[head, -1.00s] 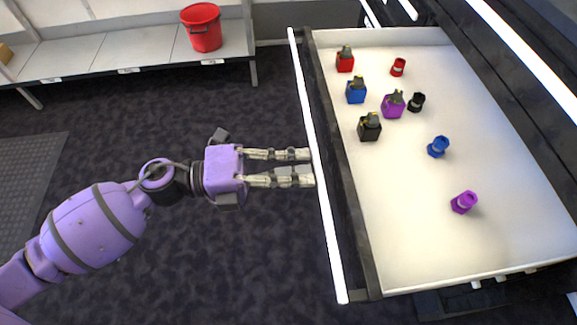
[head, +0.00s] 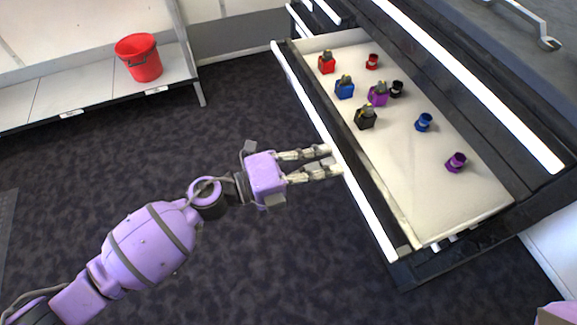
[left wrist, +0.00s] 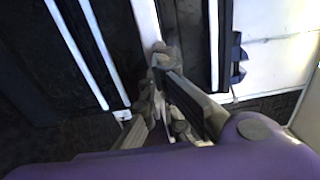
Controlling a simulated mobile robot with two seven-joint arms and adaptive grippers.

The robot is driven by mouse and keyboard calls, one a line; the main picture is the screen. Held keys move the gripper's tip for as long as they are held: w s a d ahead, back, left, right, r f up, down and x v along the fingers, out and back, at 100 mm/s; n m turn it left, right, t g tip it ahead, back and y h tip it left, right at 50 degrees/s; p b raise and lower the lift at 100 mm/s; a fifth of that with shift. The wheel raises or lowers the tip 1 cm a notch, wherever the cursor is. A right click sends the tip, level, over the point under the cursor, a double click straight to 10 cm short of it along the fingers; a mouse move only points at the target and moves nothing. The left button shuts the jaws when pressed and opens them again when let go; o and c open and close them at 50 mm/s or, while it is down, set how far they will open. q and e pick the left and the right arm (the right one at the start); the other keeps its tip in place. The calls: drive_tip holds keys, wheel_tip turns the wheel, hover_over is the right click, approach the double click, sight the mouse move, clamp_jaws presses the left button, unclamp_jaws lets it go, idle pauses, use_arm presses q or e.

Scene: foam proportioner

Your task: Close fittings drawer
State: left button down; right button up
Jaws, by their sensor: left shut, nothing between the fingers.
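The fittings drawer (head: 397,165) stands partly open, pulled out from the dark cabinet on the right in the head view. Its dark front has a white strip (head: 362,205) along the top edge. My left gripper (head: 334,160) is shut and empty, its fingertips at the outer side of this front, around the middle of its length. They look in contact, but a small gap cannot be ruled out. In the left wrist view the fingers (left wrist: 160,58) point at a white strip (left wrist: 146,20). My right gripper is not in view.
Red, blue, purple and black blocks and rings lie in the drawer, such as the black block (head: 366,119) and purple ring (head: 456,162). A wrench (head: 530,25) lies on the cabinet top. A red bucket (head: 139,60) stands on a bench (head: 95,95). Carpet in front is clear.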

use_arm(q)
drive_tip(key=p+x, duration=0.1)
drive_tip(key=x, duration=1.1)
drive_tip(key=shift+d, duration=0.15)
drive_tip(key=b, duration=0.1)
hover_over(412, 146)
drive_tip(key=shift+s+a+f, duration=0.1)
drive_tip(key=shift+s+a, duration=0.05)
drive_tip(key=shift+a, duration=0.05)
drive_tip(key=shift+d, duration=0.2)
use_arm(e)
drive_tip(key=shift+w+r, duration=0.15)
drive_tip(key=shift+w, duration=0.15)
use_arm(q)
drive_tip(key=shift+r, duration=0.2)
